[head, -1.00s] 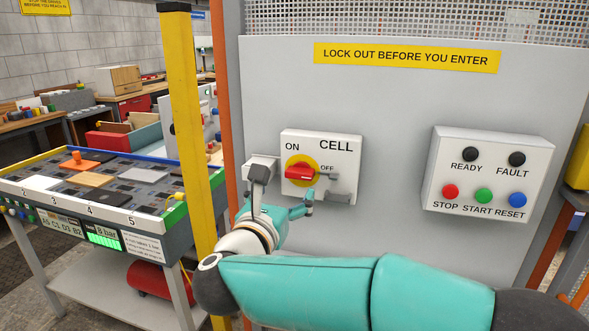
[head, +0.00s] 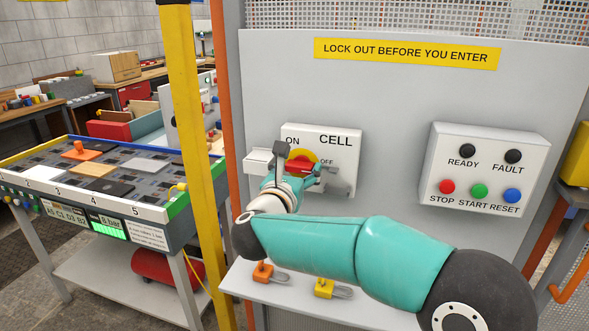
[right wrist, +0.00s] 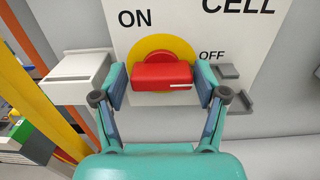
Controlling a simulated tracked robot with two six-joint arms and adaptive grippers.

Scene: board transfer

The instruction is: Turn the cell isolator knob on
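The cell isolator knob (right wrist: 160,76) is a red handle on a yellow disc (right wrist: 154,47), on the white CELL box (head: 345,147). In the right wrist view the handle lies level, with its white mark (right wrist: 180,86) at the right end, on the OFF side. The ON label is up and left of it. My right gripper (right wrist: 162,88) is open, one finger on each side of the handle; contact cannot be told. My left gripper is not in view.
A button box (head: 486,176) is fixed to the panel at the right. Orange and yellow padlocks (head: 263,272) lie on a shelf below my right arm. A yellow post (head: 188,150) and a parts table (head: 110,185) stand at the left. A small white box (right wrist: 78,78) adjoins the CELL box.

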